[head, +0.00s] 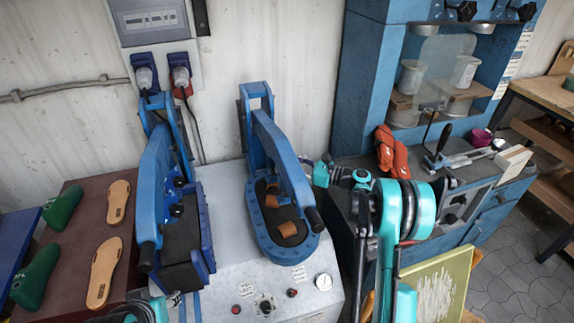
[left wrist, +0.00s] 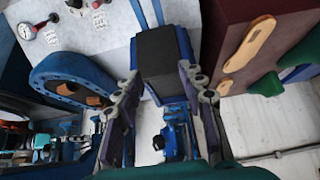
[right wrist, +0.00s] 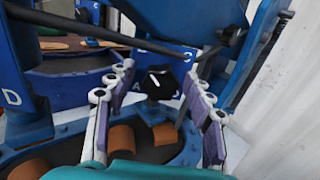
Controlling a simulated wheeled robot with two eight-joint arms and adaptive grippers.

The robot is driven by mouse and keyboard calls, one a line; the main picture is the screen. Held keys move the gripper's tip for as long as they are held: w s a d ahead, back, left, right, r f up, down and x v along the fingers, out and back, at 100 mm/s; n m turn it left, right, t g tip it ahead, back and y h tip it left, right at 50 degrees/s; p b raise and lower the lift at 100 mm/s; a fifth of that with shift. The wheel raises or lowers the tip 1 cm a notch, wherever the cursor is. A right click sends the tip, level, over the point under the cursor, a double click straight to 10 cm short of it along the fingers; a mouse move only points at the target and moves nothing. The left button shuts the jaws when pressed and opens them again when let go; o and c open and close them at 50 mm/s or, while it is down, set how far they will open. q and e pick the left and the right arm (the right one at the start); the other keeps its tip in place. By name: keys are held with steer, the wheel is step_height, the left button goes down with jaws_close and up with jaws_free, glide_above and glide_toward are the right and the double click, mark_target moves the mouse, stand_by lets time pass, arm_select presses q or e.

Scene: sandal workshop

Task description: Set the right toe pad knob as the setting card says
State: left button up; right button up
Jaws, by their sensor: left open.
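A black knob (right wrist: 158,82) with a short white pointer mark shows in the right wrist view, on a blue part with white letters around it, partly hidden. My right gripper (right wrist: 158,76) is open, with its fingers apart on either side of the knob and gaps visible. In the head view the right arm (head: 390,215) reaches toward the right press (head: 268,232). My left gripper (left wrist: 160,92) is open and empty above the left press's dark pad (left wrist: 163,55). Small white cards (head: 245,289) lie on the grey base; their writing is too small to read.
The left press (head: 177,215) stands close beside the right one. A gauge (head: 323,281) and small knobs sit on the base front. Shoe soles (head: 104,268) and green lasts (head: 62,208) lie on the brown table at left. A blue cabinet (head: 365,75) stands at right.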

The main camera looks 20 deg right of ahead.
steer(key=c, duration=1.1)
steer(key=shift+n, duration=0.3)
steer(key=n, duration=0.3)
steer(key=shift+n+b, duration=0.3)
steer(key=shift+b, duration=0.1)
steer(key=n, duration=0.4)
steer(key=shift+b, duration=0.3)
steer(key=n, duration=0.9)
steer(key=shift+n+b, duration=0.4)
